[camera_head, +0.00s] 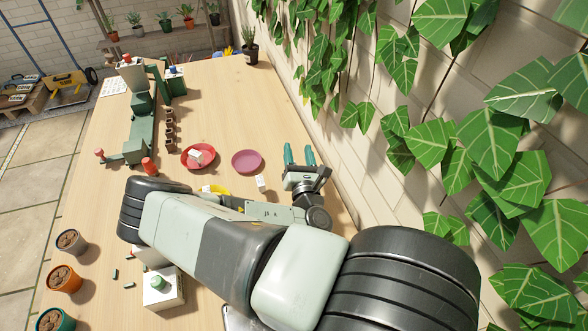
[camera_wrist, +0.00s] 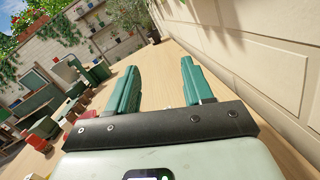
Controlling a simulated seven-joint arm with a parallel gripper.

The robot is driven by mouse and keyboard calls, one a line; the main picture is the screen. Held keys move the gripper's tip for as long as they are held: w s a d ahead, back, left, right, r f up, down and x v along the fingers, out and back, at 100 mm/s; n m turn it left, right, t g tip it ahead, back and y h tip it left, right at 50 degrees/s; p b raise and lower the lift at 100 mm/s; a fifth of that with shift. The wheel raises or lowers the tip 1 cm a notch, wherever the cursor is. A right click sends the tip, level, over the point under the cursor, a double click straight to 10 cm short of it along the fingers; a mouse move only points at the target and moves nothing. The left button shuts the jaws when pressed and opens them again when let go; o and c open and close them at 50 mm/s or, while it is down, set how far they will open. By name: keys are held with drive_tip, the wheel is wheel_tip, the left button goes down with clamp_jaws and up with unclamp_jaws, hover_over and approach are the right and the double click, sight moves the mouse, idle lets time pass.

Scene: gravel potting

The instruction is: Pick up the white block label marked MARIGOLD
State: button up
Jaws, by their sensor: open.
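Several small white blocks are in view, and I cannot read MARIGOLD on any of them. One white block (camera_head: 261,183) stands on the table just in front of the pink saucer. Another white block (camera_head: 195,156) lies in the red saucer (camera_head: 210,165). A third white block (camera_head: 206,189) shows at the yellow saucer (camera_head: 222,189), partly hidden by my arm. My gripper (camera_head: 298,154) is open and empty, to the right of the blocks near the wall side. Its two green fingers also show apart in the wrist view (camera_wrist: 160,75), with bare table between them.
The pink saucer (camera_head: 246,162) is empty. A green fixture (camera_head: 141,125) and a row of brown pots (camera_head: 169,128) stand to the left. A white box with a green button (camera_head: 160,289) and pots (camera_head: 65,279) stand at front left.

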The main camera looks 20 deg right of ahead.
drive_tip(key=s+f+n+y, duration=0.1)
drive_tip(key=n, duration=0.1)
drive_tip(key=s+f+n+y, duration=0.2)
drive_tip(key=s+a+f+n+g+y, duration=0.1)
drive_tip(key=s+n, duration=0.1)
drive_tip(key=shift+f+y, duration=0.25)
drive_tip(key=shift+y, duration=0.05)
drive_tip(key=shift+w+a, duration=0.15)
drive_tip(key=shift+w, duration=2.2)
drive_tip(key=shift+c, duration=0.5)
clamp_jaws()
